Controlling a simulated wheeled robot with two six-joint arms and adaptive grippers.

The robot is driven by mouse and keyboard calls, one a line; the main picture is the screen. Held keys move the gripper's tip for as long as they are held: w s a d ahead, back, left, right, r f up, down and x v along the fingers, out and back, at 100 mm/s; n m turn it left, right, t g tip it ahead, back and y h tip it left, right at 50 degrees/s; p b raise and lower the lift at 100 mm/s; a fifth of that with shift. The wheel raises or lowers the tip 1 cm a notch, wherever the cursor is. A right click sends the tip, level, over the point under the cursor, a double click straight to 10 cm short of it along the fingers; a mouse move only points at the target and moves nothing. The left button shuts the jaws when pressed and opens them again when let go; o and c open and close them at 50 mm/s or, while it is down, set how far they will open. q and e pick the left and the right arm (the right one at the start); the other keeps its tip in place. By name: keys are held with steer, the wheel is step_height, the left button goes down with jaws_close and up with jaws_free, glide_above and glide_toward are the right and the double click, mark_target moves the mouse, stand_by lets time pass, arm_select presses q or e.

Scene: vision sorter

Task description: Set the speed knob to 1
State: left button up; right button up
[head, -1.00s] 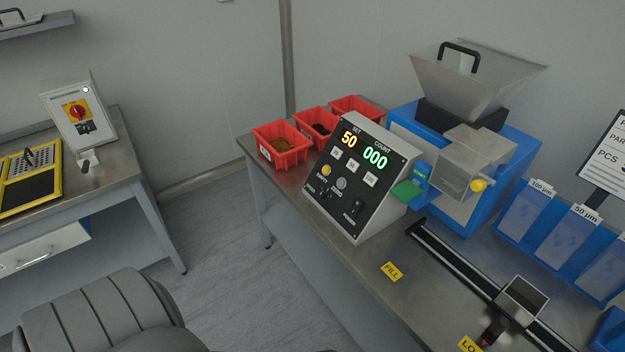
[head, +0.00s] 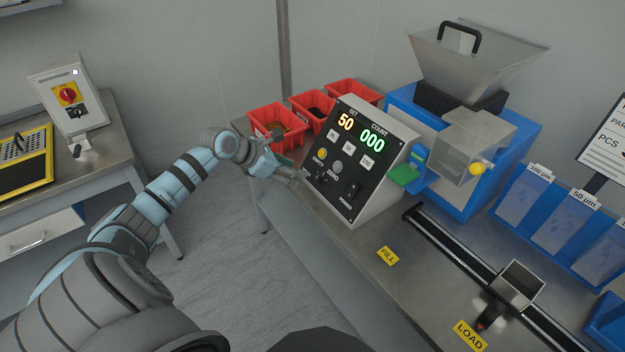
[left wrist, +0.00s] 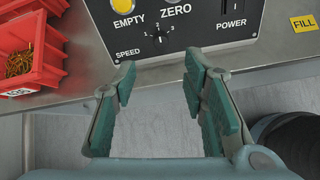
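The control panel (head: 362,185) is a sloped black face on a light box, showing 50 under SET and 000 under COUNT. Its small black speed knob (left wrist: 160,41) sits low on the face with marks 1, 2 and 3 around it. In the head view the knob (head: 320,175) is tiny, close to my left gripper. My left gripper (head: 298,175) is open and empty, just short of the panel's lower left. In the left wrist view its fingers (left wrist: 160,75) are spread, with the knob beyond and between them. My right gripper is not in view.
The yellow EMPTY button (left wrist: 123,6) is above left of the knob, and the POWER switch (left wrist: 232,5) is to the right. Red bins (head: 274,126) stand behind my left gripper. A blue machine (head: 471,205) with a hopper stands right of the panel.

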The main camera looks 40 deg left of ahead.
mark_target(316, 178)
arm_select(q)
steer(key=b+x, duration=0.2)
steer(key=x, duration=0.8)
steer(key=shift+d, duration=0.15)
jaws_close()
